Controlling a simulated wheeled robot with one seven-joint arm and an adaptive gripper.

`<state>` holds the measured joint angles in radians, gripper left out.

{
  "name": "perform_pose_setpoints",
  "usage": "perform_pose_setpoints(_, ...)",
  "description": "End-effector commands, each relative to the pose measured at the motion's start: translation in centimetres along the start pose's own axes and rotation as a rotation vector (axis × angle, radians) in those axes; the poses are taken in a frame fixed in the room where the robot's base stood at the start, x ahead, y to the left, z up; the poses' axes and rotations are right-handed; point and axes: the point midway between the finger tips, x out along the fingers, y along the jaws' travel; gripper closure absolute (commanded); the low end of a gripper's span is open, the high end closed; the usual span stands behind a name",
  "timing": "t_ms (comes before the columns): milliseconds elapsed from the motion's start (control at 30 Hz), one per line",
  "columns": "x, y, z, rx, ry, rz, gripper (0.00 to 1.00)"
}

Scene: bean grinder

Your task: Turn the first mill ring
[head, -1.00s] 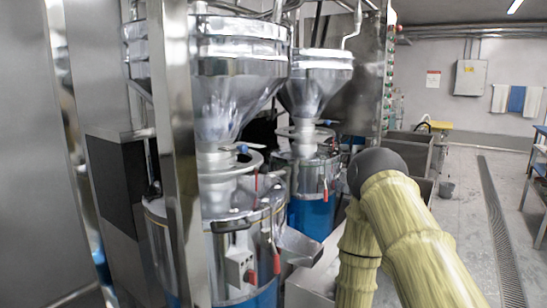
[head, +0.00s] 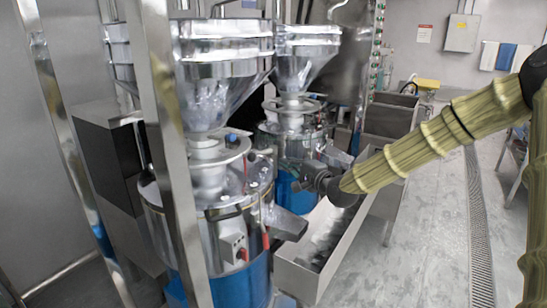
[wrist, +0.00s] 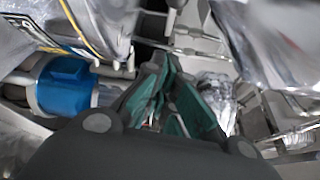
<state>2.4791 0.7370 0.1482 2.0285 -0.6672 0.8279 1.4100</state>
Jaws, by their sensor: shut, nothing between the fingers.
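The front mill stands at the left of the head view, with a metal ring (head: 222,150) under its hopper (head: 225,65). The second mill, behind and right of it, has a similar ring (head: 293,106). My gripper (head: 306,178) is apart from the front ring, to its right and lower, above a metal trough. In the wrist view its green-padded fingers (wrist: 163,100) are shut and empty. A blue cylinder-like part (wrist: 66,85) is to their left, and shiny metal is at both upper corners. I cannot make out a ring for certain in the wrist view.
A long metal trough (head: 290,270) runs in front of the mills, below my gripper. A steel post (head: 168,150) stands before the front mill. A spout (head: 290,224) juts from that mill. The floor (head: 425,230) at the right is clear.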

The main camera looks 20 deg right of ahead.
Motion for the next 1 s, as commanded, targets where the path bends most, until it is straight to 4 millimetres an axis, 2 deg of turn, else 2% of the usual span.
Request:
perform_pose_setpoints(800,9.2,0.1,0.1,-0.003,0.0,0.003,1.0)
perform_pose_setpoints(900,9.8,0.0,0.4,-0.001,-0.001,0.004,1.0)
perform_pose_setpoints(1000,9.3,0.0,1.5,-0.002,-0.002,0.004,1.0)
